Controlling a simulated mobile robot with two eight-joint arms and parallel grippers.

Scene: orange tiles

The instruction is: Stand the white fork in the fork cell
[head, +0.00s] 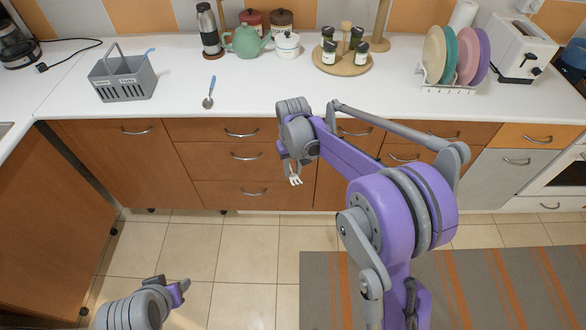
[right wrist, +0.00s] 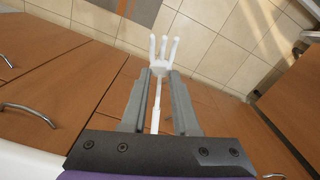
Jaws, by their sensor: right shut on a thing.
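The white fork (right wrist: 163,50) is held between the two fingers of my right gripper (right wrist: 161,75). Its tines point out beyond the fingertips and its handle runs back toward the palm. In the head view my right gripper (head: 288,162) is in front of the drawers, below the counter edge, with the fork's tines (head: 295,180) pointing down. A grey cutlery caddy (head: 140,88) with a handle stands at the left of the counter. Its small front labels are too small to read surely. My left gripper (head: 178,291) is low at the bottom left, away from the caddy; its fingers are unclear.
A blue-handled spoon (head: 209,93) lies right of the caddy. A blue tip (head: 150,50) shows at the caddy's back. A flask (head: 208,30), teapot (head: 245,42), spice stand (head: 343,65) and plate rack (head: 447,88) stand farther along. The counter's front middle is clear.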

